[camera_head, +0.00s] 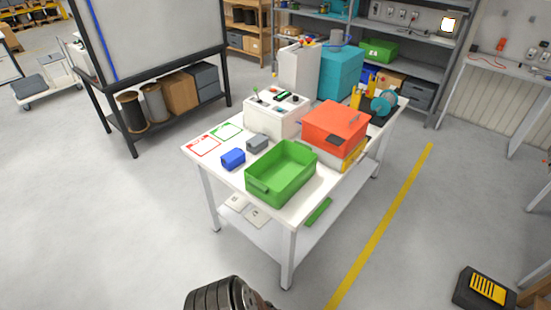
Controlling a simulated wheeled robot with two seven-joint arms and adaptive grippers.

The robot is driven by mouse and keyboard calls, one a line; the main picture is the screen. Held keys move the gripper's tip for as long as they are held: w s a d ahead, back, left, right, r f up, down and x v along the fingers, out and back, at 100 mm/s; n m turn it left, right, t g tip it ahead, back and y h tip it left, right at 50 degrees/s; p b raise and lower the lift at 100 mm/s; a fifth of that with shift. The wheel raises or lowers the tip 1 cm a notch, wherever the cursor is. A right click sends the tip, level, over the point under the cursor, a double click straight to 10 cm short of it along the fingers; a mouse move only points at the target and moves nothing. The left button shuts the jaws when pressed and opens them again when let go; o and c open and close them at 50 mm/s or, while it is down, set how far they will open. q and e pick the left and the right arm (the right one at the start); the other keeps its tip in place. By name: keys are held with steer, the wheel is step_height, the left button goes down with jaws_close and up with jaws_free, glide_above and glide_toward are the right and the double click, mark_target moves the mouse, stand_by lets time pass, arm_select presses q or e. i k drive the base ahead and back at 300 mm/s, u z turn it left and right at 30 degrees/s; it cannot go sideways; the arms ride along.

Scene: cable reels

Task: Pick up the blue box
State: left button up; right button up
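A small blue box (233,159) lies on the white table (290,212), near its left front edge. It sits between the red and green outlined sheets and the green bin, next to a small grey box (257,143). Part of a dark, ribbed part of my own body shows at the bottom edge, well short of the table. No gripper fingers can be made out, and nothing covers the blue box.
An open green bin (281,175) stands to the right of the blue box. An orange-red case (334,125) and a white unit (272,118) stand behind. Sheets with red (203,146) and green (227,132) outlines lie to the left. Floor in front is clear; a black and yellow object (484,290) lies at right.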

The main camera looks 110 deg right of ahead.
mark_target(241, 160)
steer(key=z, duration=2.1)
